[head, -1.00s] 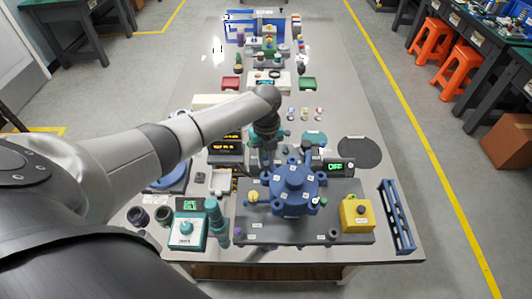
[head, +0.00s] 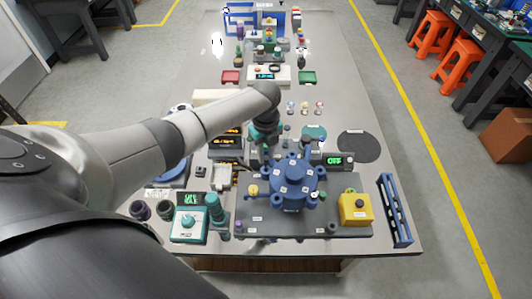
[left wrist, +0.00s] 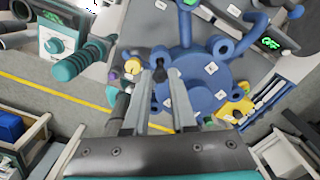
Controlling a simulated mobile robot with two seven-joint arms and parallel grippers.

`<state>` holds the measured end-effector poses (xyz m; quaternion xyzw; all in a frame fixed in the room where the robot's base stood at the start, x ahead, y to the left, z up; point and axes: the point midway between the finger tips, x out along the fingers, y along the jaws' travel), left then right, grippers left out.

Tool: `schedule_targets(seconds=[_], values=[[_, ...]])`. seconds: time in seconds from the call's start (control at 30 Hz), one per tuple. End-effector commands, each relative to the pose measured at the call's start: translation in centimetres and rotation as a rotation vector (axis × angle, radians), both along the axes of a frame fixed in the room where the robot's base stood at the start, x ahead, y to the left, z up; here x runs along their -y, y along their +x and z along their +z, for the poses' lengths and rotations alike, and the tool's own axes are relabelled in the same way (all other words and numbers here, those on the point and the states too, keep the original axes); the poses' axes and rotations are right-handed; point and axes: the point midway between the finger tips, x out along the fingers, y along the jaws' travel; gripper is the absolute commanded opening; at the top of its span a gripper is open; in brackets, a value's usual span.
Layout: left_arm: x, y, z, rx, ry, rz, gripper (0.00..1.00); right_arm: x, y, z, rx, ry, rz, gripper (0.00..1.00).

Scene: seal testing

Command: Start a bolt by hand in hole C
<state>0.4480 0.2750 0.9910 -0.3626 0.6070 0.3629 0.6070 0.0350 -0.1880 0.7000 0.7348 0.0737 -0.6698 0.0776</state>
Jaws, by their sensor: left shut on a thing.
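A blue round housing (head: 293,183) with lugs around its rim and small white labels stands on a grey base plate (head: 268,229). The labels are too small to read, so I cannot tell which hole is C. My left gripper (head: 268,148) is at the housing's far left edge. In the left wrist view its two fingers (left wrist: 159,80) close on a small dark piece, which looks like a bolt (left wrist: 159,73), beside the blue housing (left wrist: 192,80). I cannot tell whether the bolt touches a hole. My right gripper is not in view.
A yellow box with a dark button (head: 355,208) stands at the plate's right, with a blue rack (head: 395,211) beyond it. A display reading OFF (head: 335,161) is behind the housing.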

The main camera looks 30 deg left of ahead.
Motion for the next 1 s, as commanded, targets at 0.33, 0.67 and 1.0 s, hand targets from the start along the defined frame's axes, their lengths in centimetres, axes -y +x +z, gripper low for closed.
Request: schedule_targets(seconds=[0.33,0.67,1.0], values=[[0.0,0.0,0.0,0.001,0.0,-0.001,0.0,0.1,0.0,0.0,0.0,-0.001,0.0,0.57],[0.0,0.0,-0.9,0.001,0.0,-0.001,0.0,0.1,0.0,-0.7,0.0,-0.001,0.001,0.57],[0.1,0.0,-1.9,0.001,0.0,-0.001,0.0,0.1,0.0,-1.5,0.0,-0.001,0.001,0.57]])
